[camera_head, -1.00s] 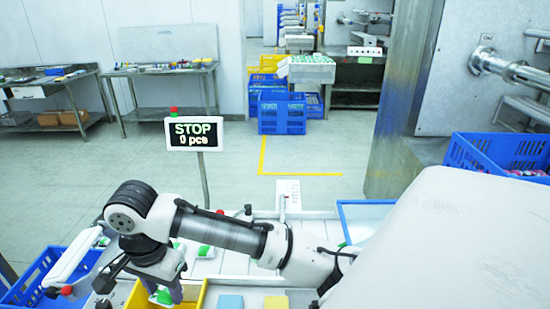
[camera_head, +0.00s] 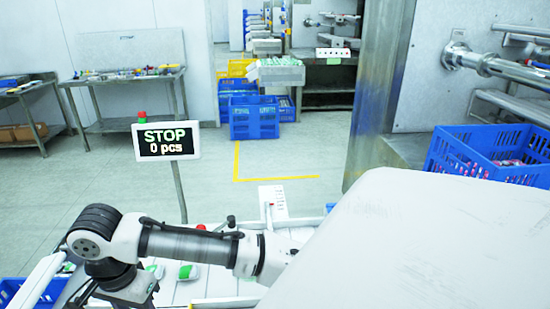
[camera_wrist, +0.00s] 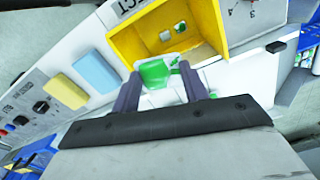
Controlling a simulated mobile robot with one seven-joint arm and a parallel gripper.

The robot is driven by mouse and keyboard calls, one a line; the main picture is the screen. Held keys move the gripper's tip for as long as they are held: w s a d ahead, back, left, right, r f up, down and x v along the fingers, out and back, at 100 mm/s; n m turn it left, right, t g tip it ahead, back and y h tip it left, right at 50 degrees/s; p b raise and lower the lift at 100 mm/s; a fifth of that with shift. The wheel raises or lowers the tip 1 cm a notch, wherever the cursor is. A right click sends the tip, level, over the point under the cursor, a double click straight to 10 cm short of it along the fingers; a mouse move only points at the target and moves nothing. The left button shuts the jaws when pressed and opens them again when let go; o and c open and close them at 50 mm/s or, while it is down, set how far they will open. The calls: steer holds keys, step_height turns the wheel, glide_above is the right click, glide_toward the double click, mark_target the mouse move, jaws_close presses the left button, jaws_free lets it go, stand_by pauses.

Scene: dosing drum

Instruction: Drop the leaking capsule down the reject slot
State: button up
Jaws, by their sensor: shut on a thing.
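My gripper (camera_wrist: 160,88) is shut on a green-and-white capsule (camera_wrist: 154,72) in the wrist view. The capsule sits between the two dark fingertips. Just beyond it is a yellow open box (camera_wrist: 124,45), with a few green-and-white pieces lying inside. No leak is clear on the capsule.
A blue pad (camera_wrist: 96,72) and a yellow pad (camera_wrist: 66,90) lie left of the box, near a panel with black knobs (camera_wrist: 20,120). A sign (camera_head: 166,140) reads "STOP 0 pcs". A blue crate (camera_head: 490,153) stands at right. Capsules (camera_head: 188,272) lie on the white surface.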

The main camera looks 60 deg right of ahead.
steer(key=shift+f+b, duration=0.3)
steer(key=shift+f, duration=0.35)
steer(key=o, duration=1)
steer(key=shift+o, duration=0.2)
steer(key=shift+r, duration=0.15)
step_height(320, 180, up, 14)
steer(key=b, duration=0.1)
steer(key=shift+f, duration=0.2)
